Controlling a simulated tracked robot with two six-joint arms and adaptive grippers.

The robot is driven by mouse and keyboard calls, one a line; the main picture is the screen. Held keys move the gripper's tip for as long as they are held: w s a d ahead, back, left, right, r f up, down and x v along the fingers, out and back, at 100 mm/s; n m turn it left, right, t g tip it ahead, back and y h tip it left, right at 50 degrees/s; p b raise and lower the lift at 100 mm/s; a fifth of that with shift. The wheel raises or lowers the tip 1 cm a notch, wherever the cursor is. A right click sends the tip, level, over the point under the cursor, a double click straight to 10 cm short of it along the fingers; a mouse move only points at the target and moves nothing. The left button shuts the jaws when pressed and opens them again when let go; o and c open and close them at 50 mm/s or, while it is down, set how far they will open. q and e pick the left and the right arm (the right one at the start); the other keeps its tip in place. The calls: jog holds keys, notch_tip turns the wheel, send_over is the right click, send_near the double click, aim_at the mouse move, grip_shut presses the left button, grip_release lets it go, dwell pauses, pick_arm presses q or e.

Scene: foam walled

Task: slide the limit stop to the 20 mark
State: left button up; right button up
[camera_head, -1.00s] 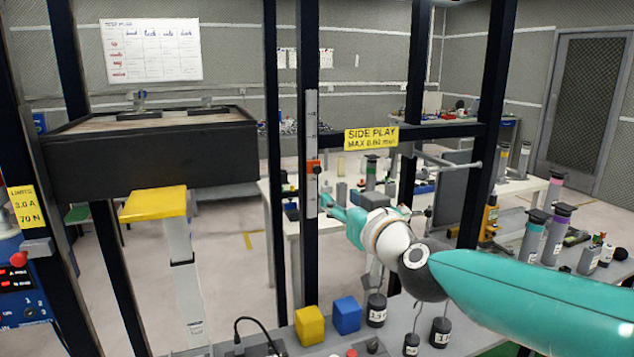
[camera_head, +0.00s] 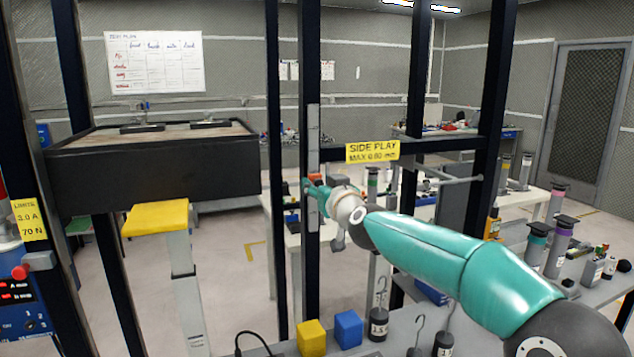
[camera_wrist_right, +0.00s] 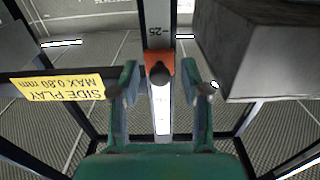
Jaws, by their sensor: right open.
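The limit stop (camera_head: 315,177) is a small orange block on a pale upright scale strip (camera_head: 313,138) fixed to a dark post. In the right wrist view the orange stop (camera_wrist_right: 160,67) has a dark round knob facing me. The mark 25 shows on the strip (camera_wrist_right: 158,30) just above the stop in that picture; the 20 mark cannot be read. My right gripper (camera_wrist_right: 159,82) is open, its green fingers on either side of the stop and strip, with gaps visible. In the head view my right gripper (camera_head: 309,190) is at the stop, partly hiding the strip below. My left gripper is out of view.
A yellow side-play sign (camera_head: 372,151) sits on a crossbar (camera_head: 440,145) right of the strip. A dark box-like carriage (camera_head: 150,170) hangs at the left, above a yellow-topped column (camera_head: 156,218). Yellow (camera_head: 311,338) and blue (camera_head: 348,328) blocks and hooked weights stand below.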

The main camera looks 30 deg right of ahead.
aim_at(314, 221)
jog(key=shift+w+d, duration=0.15)
jog(key=shift+w, duration=0.3)
grip_shut()
notch_tip(314, 221, down, 11)
jog(key=b, duration=0.9)
jog(key=shift+r, duration=0.15)
grip_release()
jog(key=shift+s+r, duration=0.1)
